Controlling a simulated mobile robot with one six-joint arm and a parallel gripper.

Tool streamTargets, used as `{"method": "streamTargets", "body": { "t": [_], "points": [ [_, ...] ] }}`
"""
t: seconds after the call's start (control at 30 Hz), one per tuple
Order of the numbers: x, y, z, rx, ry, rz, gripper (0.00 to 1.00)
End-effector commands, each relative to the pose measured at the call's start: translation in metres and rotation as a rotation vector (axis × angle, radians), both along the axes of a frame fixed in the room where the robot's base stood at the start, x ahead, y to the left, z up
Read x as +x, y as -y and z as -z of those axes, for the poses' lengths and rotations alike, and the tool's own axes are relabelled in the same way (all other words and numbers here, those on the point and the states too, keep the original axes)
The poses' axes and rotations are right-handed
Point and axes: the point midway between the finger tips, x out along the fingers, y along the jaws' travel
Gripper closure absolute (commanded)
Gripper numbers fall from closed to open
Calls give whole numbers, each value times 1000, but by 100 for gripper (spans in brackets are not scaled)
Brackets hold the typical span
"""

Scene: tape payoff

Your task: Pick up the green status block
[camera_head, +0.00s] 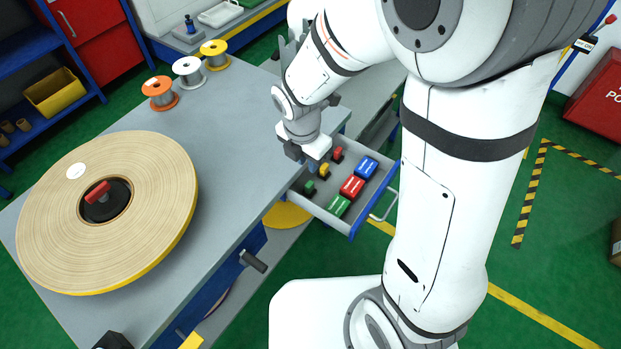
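Small green (309,187), yellow (324,171) and red (337,154) pieces stand in the drawer beside the blocks, close to my gripper; a small blue piece is partly hidden under it. A large tape roll (150,210) and three spools lie on the grey table (222,130).

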Motion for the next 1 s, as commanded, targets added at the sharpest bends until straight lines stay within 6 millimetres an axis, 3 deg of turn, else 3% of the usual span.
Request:
{"method": "streamTargets", "body": {
  "t": [0.4, 0.67, 1.0],
  "points": [
    [6, -1, 64, -10, -10, -75, 80],
    [8, 1, 80, -9, -8, -74, 80],
    [14, 5, 125, -10, -10, -75, 80]
  ]
}}
